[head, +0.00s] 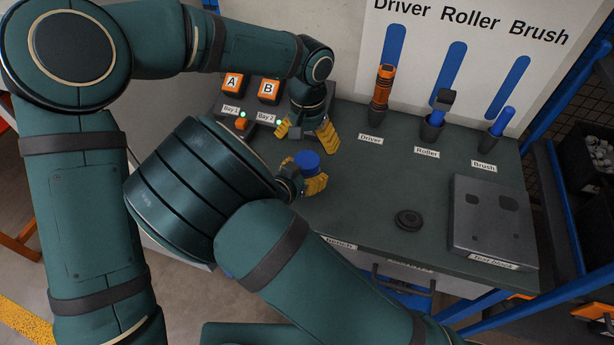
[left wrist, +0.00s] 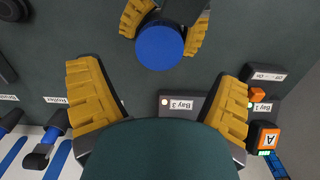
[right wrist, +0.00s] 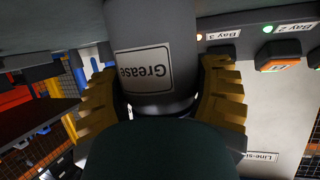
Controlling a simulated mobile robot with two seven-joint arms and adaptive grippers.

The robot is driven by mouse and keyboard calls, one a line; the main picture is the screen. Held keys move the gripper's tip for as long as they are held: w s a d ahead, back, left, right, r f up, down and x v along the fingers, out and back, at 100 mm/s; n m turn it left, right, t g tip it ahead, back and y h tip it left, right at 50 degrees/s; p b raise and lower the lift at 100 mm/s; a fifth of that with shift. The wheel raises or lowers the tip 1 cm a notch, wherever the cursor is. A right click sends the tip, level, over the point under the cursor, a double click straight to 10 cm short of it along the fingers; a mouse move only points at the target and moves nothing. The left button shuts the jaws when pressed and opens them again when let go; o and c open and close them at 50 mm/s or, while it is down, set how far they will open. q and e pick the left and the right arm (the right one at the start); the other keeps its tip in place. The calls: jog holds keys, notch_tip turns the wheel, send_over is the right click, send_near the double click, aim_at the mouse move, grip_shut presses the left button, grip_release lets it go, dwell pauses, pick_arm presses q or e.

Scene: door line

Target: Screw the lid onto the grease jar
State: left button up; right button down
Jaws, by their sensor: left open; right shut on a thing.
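The grey grease jar (right wrist: 155,65), labelled "Grease", is held between the fingers of my right gripper (head: 311,175). The right wrist view shows those fingers shut on its sides. A round blue lid (head: 307,161) sits at the jar's top; it also shows in the left wrist view (left wrist: 160,47). I cannot tell whether it is threaded on. My left gripper (head: 308,131) is open and empty, behind the jar in the head view and apart from the lid. Its two spread fingers show in the left wrist view (left wrist: 162,92).
Driver (head: 382,90), roller (head: 438,110) and brush (head: 500,122) stand in holders. A black round part (head: 408,220) and a grey box (head: 495,215) are at right. The middle bench is clear.

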aim_at(307, 159)
pick_arm(q)
jog(key=n, duration=0.2)
jog(key=r+n, duration=0.1)
jog(key=n, duration=0.2)
jog(key=shift+r+n, duration=0.3)
jog(key=shift+r, duration=0.05)
jog(key=shift+f, duration=4.05)
jog(key=shift+c, duration=0.2)
jog(key=c, duration=1.3)
jog(key=shift+o, duration=0.2)
jog(key=m, duration=0.5)
jog(key=shift+m, duration=0.3)
jog(key=m, duration=0.5)
jog(key=shift+m, duration=0.4)
jog(key=o, duration=1.3)
jog(key=shift+c, duration=0.2)
